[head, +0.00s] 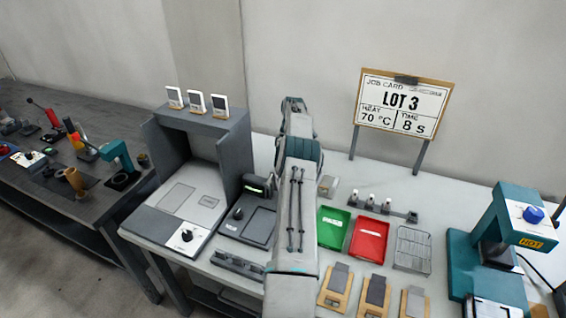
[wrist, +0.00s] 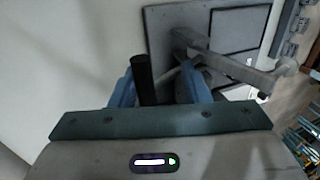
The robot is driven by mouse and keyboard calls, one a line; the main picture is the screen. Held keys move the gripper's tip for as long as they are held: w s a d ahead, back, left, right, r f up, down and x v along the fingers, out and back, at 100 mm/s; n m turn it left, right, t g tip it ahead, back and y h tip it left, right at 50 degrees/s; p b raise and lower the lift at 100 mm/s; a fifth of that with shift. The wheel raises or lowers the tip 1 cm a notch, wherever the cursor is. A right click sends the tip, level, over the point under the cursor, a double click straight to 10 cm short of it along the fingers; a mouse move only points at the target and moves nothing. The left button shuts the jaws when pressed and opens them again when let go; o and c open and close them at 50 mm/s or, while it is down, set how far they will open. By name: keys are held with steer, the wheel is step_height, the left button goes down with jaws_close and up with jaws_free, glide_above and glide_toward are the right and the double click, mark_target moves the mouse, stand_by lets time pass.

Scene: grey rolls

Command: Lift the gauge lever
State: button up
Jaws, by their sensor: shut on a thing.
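The gauge (head: 247,222) is a dark grey bench device with a lit green display, just left of my arm in the head view. In the wrist view its grey plate and bracket (wrist: 240,72) show beyond my fingers. My gripper (wrist: 158,76) has two blue fingers, one on each side of a dark upright rod, which looks like the gauge lever (wrist: 143,72). The gripper is shut on it. The exact contact is partly hidden by the gripper body. In the head view my arm hides the gripper and the lever.
A grey booth (head: 190,190) stands left of the gauge. Right of my arm are a green tray (head: 332,238), a red tray (head: 369,252) and a wire rack (head: 413,262). A teal press (head: 500,230) stands at far right. The job card (head: 403,103) stands behind.

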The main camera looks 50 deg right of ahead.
steer(key=shift+x, duration=1)
steer(key=o, duration=0.8)
steer(key=shift+s+d, duration=0.1)
steer(key=shift+s, duration=0.15)
steer(key=shift+r, duration=0.15)
steer(key=s+d+r+b, duration=0.3)
steer(key=s+r+b, duration=0.1)
steer(key=s+r, duration=0.7)
steer(key=shift+r+b, duration=0.4)
steer(key=shift+r, duration=0.15)
steer(key=shift+d, duration=0.1)
